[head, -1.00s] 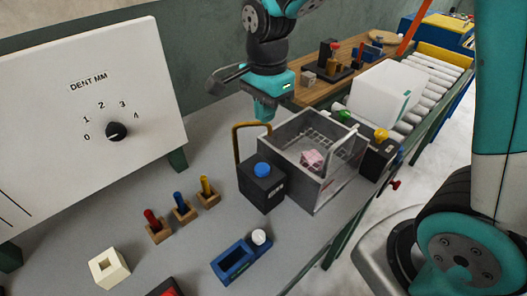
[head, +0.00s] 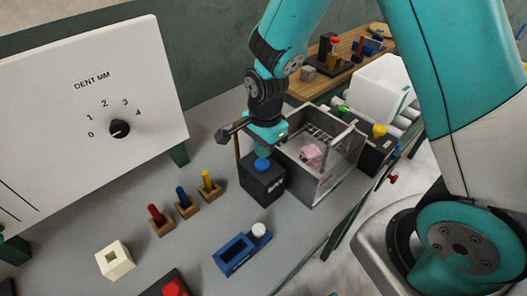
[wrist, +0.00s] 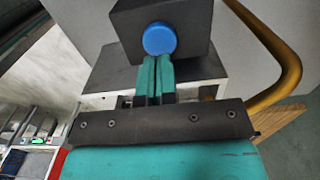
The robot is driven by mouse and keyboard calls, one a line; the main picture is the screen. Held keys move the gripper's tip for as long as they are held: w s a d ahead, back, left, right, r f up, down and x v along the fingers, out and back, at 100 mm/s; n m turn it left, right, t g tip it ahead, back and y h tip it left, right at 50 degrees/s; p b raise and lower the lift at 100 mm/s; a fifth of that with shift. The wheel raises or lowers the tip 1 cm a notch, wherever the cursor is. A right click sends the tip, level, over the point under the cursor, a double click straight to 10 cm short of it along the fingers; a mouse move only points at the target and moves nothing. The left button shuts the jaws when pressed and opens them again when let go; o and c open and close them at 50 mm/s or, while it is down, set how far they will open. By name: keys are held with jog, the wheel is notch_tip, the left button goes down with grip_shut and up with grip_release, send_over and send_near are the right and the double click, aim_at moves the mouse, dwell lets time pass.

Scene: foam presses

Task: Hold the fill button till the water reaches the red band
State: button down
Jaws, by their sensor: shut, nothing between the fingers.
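The blue button (head: 262,165) sits on top of a black box (head: 265,187) with pale lettering on its front. The wrist view also shows the blue button (wrist: 159,39) just beyond my fingertips. My gripper (head: 263,152) points down over the button, shut and empty. Its teal fingers (wrist: 158,62) are together, with their tips at the button's near edge. I cannot tell if they touch it. Right of the box stands a grey tank (head: 312,190) with a clear side and a pink block (head: 311,154) inside. I cannot make out a water level or a red band.
A brass-coloured pipe (wrist: 270,45) rises behind the black box. A black box with a yellow knob (head: 379,131) stands right of the tank. A blue tray (head: 237,256), pegs in wooden blocks (head: 186,203) and a cream block (head: 115,260) lie in front. A dial panel (head: 80,130) stands left.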

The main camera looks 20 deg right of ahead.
aim_at(262, 165)
jog(key=shift+f, duration=1.35)
